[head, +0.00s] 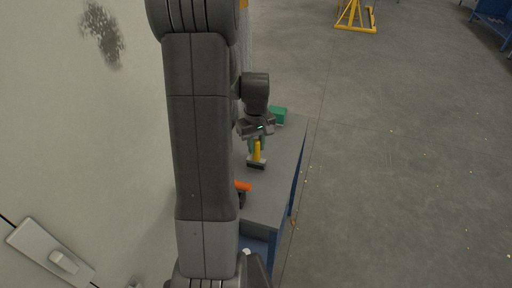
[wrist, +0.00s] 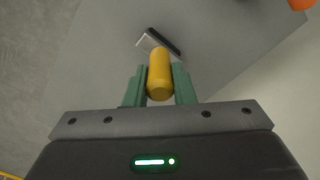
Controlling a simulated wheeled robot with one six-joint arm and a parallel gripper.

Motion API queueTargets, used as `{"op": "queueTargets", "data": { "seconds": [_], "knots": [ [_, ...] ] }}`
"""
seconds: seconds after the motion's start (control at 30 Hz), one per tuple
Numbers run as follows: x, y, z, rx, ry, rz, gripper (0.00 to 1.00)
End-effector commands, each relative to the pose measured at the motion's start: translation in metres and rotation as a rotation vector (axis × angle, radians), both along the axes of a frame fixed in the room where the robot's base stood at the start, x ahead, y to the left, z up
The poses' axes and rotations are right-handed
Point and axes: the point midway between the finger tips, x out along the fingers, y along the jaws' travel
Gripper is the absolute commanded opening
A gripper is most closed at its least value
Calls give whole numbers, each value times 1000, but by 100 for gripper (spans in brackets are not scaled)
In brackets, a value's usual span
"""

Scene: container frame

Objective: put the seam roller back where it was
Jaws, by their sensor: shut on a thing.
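The seam roller has a yellow handle (head: 257,150) and a dark and silver head at its lower end. In the wrist view the yellow handle (wrist: 159,75) stands between the two green fingers of my gripper (wrist: 159,88), with the head (wrist: 158,42) beyond it. My gripper (head: 257,139) is shut on the handle and points down over the grey table (head: 277,170). I cannot tell whether the head touches the tabletop or hangs just above it.
A green box (head: 278,115) sits at the table's far end. An orange thing (head: 243,186) lies at the near left, partly hidden by my arm; an orange edge shows in the wrist view's corner (wrist: 300,4). A pale wall (head: 90,130) runs along the left. The table's right side is clear.

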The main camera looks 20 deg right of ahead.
Motion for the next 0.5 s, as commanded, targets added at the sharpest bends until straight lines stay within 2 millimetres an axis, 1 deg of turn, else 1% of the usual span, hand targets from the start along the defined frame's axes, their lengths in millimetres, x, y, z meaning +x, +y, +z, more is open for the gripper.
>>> {"op": "queueTargets", "data": {
  "seconds": [0.03,0.1,0.3,0.33,0.43,0.5],
  "knots": [
    [0,0,-7,1,2,0,0],
    [-1,0,-12,1,2,0,0],
    [0,0,-14,0,0,0,0],
    [0,0,-14,0,0,0,25],
    [0,0,-14,0,0,0,44],
    [0,0,-13,0,0,0,44]
  ]
}}
